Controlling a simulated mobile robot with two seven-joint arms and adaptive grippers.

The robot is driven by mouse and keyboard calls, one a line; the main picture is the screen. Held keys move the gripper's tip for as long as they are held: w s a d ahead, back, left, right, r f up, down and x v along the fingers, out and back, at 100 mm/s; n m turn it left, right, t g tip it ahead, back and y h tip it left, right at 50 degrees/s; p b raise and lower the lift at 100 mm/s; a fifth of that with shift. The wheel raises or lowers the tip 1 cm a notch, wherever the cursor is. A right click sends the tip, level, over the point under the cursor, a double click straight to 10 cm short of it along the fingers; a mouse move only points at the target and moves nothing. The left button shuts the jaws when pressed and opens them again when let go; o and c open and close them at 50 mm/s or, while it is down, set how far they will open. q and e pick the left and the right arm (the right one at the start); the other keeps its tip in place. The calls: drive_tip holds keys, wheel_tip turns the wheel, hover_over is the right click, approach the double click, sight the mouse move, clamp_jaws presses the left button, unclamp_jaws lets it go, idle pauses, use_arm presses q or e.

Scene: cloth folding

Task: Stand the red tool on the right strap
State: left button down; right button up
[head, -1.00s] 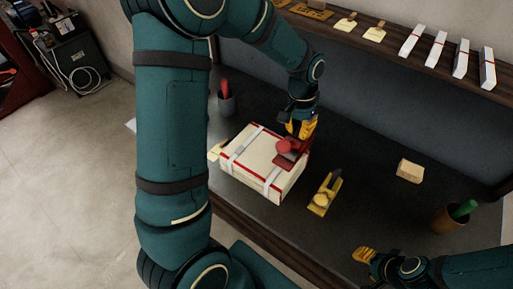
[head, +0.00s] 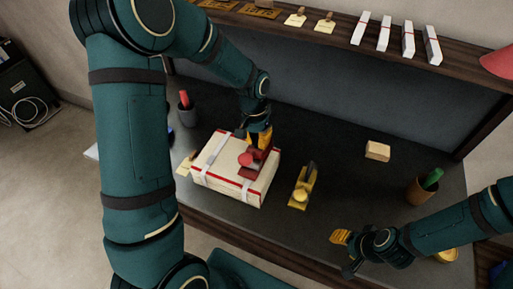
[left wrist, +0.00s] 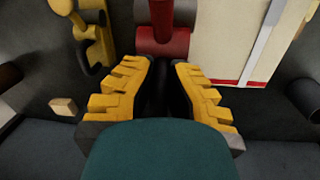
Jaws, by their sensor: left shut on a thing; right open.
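A cream box (head: 218,183) with red edging and two pale straps lies on the dark bench. The left strap (head: 208,154) is mostly clear. The right strap (head: 246,192) shows on the front side, its top part hidden by the red tool (head: 247,160). My left gripper (head: 262,139) is shut on the red tool at the box's right part. I cannot tell whether the tool touches the box. The left wrist view shows the red tool (left wrist: 165,42) beyond the yellow fingers, beside the box top (left wrist: 218,45). My right gripper (head: 340,238) is open and empty near the bench's front edge.
A yellow tool (head: 301,190) stands right of the box. A wooden block (head: 377,151) and a brown cup (head: 420,191) with a green item are further right. A dark cup (head: 185,112) stands behind left. A shelf (head: 340,47) runs along the back.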

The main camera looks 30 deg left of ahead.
sight(257, 148)
use_arm(q)
drive_tip(key=shift+f, duration=1.75)
use_arm(e)
drive_tip(key=shift+f, duration=0.1)
use_arm(q)
drive_tip(key=shift+f, duration=0.2)
use_arm(e)
drive_tip(key=shift+f, duration=0.15)
use_arm(q)
drive_tip(key=c, duration=1.1)
unclamp_jaws()
drive_tip(key=shift+c, duration=0.2)
drive_tip(key=shift+r, duration=0.1)
drive_tip(key=shift+r, duration=0.35)
use_arm(e)
drive_tip(key=shift+r, duration=0.2)
use_arm(q)
wheel_tip(257, 148, up, 11)
drive_tip(key=a, duration=0.1)
drive_tip(key=shift+w+a+r+p, duration=0.15)
drive_tip(key=shift+w+p, duration=0.15)
drive_tip(key=shift+p, duration=0.05)
use_arm(e)
drive_tip(key=shift+r, duration=0.45)
